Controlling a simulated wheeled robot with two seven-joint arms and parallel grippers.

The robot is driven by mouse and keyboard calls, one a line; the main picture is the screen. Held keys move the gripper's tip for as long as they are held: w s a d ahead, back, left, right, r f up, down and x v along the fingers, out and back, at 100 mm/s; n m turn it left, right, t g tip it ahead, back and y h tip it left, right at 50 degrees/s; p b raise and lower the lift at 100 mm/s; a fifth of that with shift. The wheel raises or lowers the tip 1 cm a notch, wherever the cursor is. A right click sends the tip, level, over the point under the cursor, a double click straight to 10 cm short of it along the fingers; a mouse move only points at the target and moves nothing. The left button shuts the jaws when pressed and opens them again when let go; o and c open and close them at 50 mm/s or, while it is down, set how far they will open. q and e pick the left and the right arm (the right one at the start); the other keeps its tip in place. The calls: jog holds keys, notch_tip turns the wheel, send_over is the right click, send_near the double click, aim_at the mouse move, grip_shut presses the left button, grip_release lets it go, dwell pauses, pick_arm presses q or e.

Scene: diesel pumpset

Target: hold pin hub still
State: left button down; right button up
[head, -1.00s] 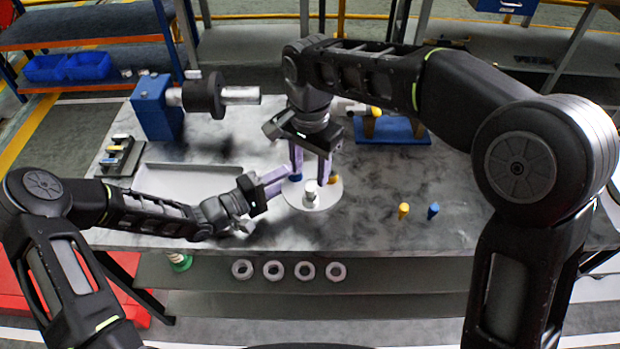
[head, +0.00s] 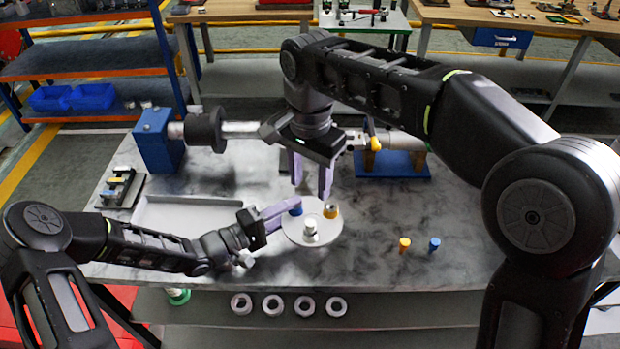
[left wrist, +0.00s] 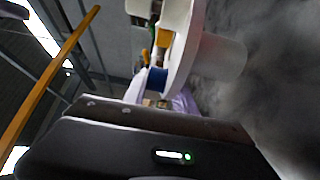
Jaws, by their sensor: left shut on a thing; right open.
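The pin hub (head: 311,236) is a round white disc with a grey-white boss in its middle, lying flat on the grey table. It carries a blue pin (head: 296,209) at its back left and a yellow pin (head: 331,211) at its back right. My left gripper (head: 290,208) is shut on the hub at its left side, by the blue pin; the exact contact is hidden. The left wrist view shows the disc (left wrist: 186,45) edge-on and the blue pin (left wrist: 156,80) close to the fingers. My right gripper (head: 311,192) is open and empty, pointing down above the hub's back edge.
A loose yellow pin (head: 404,244) and blue pin (head: 434,244) stand on the table to the right. An empty grey tray (head: 190,213) lies left, partly behind my left arm. A blue stand with a shaft (head: 155,140) and a blue block (head: 392,164) stand behind.

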pick_arm(q)
jog(key=shift+f, duration=0.1)
jog(key=c, duration=0.9)
grip_release()
jog(key=shift+a, duration=0.15)
jog(key=v, duration=1.1)
jog(key=shift+s+a, duration=0.25)
jog(key=shift+s, duration=0.1)
